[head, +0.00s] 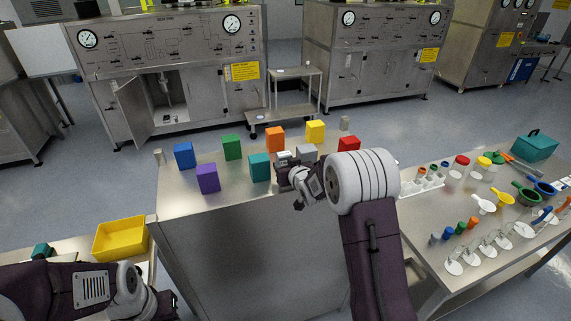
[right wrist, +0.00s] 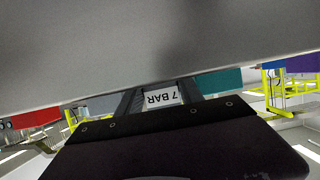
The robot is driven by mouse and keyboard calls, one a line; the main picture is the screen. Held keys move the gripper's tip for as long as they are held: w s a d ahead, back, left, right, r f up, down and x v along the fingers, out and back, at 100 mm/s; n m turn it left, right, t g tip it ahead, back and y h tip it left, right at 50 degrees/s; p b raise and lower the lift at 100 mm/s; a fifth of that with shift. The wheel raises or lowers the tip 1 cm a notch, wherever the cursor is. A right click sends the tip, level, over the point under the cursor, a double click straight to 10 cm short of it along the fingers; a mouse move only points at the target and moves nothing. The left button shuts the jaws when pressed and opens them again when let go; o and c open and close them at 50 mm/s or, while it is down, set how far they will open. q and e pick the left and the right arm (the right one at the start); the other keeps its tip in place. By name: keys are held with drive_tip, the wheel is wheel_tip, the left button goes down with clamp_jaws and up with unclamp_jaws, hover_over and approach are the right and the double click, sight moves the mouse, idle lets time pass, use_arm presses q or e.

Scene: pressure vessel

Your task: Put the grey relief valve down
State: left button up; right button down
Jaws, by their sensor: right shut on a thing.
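My right gripper (head: 284,170) is over the metal cabinet top (head: 200,205), among coloured blocks. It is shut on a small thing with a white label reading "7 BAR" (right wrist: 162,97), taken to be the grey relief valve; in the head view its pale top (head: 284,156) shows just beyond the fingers. The fingers and wrist hide most of it, and I cannot tell whether it touches the surface. My left gripper (head: 168,302) is low at the left, near the yellow bin; its fingers are too unclear to judge.
A teal block (head: 259,167) stands close left of the right gripper, a grey block (head: 307,152) close right. Orange (head: 275,139), yellow (head: 315,131) and red (head: 349,144) blocks stand nearby. A yellow bin (head: 121,238) is at lower left. The cabinet top's front strip is clear.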

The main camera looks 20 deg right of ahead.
drive_tip(key=shift+s+f+b, duration=0.1)
drive_tip(key=shift+s+b, duration=0.05)
drive_tip(key=shift+b, duration=0.15)
drive_tip(key=c, duration=1)
unclamp_jaws()
drive_tip(key=shift+s, duration=0.1)
drive_tip(key=shift+c, duration=0.2)
